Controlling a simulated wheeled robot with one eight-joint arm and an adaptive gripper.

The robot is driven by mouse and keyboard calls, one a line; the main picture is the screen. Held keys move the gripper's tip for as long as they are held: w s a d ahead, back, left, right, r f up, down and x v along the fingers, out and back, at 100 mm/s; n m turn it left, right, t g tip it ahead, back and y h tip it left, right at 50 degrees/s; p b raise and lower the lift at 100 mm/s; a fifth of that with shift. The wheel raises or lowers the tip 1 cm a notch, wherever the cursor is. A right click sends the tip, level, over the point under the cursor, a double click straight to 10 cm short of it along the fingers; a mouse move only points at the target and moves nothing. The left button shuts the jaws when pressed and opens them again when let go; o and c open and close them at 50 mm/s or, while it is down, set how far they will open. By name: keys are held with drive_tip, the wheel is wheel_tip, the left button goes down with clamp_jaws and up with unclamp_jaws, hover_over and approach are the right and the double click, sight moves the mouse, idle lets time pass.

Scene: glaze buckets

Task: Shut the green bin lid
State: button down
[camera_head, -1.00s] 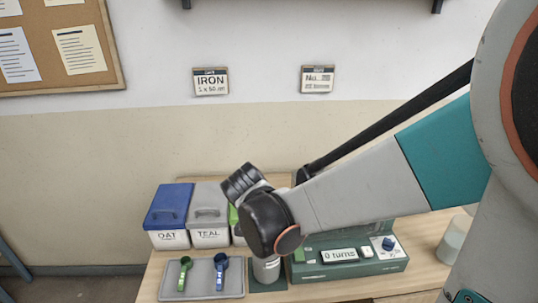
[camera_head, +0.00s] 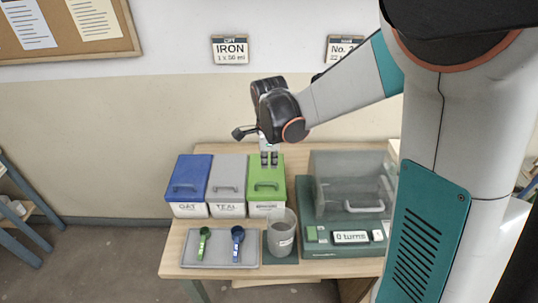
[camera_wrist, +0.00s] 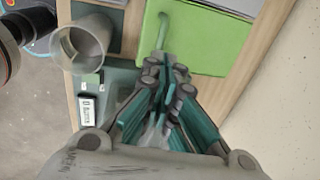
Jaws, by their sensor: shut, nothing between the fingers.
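The green bin (camera_head: 266,208) stands at the right end of a row of three bins on the table. Its green lid (camera_head: 258,174) lies flat on it, level with the neighbouring lids, with its handle toward the front. The lid also shows in the wrist view (camera_wrist: 212,42). My gripper (camera_head: 269,164) is shut and empty, pointing down over the back part of the green lid. In the wrist view my gripper (camera_wrist: 168,78) overlaps the lid's near edge; I cannot tell whether it touches.
A blue-lidded bin (camera_head: 187,177) and a grey-lidded bin (camera_head: 227,177) stand to the left. In front are a grey tray (camera_head: 218,260) with two scoops and a grey cup (camera_head: 282,232). A green machine with a clear cover (camera_head: 345,180) stands to the right.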

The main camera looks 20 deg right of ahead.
sight(269, 183)
drive_tip(key=f, duration=0.2)
drive_tip(key=f+b, duration=0.1)
drive_tip(key=f, duration=0.2)
drive_tip(key=w+f+b, duration=0.1)
drive_tip(key=f, duration=0.2)
drive_tip(key=shift+w+d+f, duration=0.1)
drive_tip(key=shift+d, duration=0.05)
drive_tip(key=shift+f, duration=0.1)
drive_tip(key=shift+f+b, duration=0.65)
drive_tip(key=shift+f, duration=0.05)
drive_tip(key=shift+s+f, duration=0.3)
drive_tip(key=shift+s, duration=0.2)
